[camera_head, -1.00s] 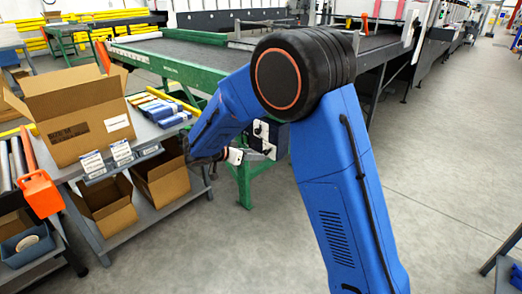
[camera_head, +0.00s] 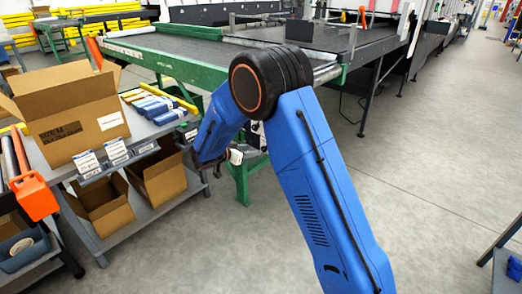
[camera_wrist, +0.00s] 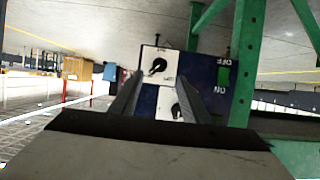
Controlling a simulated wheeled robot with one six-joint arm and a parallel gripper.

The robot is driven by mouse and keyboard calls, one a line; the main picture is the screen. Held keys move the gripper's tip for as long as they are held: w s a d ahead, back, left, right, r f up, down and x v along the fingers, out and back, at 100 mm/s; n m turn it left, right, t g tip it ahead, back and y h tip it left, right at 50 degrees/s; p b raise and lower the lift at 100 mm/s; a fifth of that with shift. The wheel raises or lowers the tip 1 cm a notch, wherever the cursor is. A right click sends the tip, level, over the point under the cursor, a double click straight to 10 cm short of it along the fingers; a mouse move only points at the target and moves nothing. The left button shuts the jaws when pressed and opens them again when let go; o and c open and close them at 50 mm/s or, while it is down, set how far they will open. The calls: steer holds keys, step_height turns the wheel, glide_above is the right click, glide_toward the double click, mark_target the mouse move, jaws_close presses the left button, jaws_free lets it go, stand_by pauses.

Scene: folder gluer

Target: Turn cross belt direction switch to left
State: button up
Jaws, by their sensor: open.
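In the wrist view, a dark blue and white control box (camera_wrist: 205,88) sits ahead of my gripper (camera_wrist: 159,80). It carries two black rotary knobs on white plates. One knob (camera_wrist: 158,66) shows just beyond and between the fingertips. The other knob (camera_wrist: 177,110) is partly covered by the right finger. Lettering on the box appears upside down and is too small to tell which knob is the cross belt direction switch. My gripper is open, with nothing seen between its fingers. In the head view my arm hides most of the box.
The green conveyor frame (camera_head: 170,68) stands behind my arm; a green leg (camera_wrist: 247,60) rises close beside the box. A grey shelf cart at left holds an open cardboard box (camera_head: 72,118) and other cartons. Grey floor (camera_head: 430,170) is clear at right.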

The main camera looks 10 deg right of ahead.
mark_target(263, 148)
steer(key=x, duration=0.8)
steer(key=shift+d, duration=0.1)
steer(key=c, duration=1)
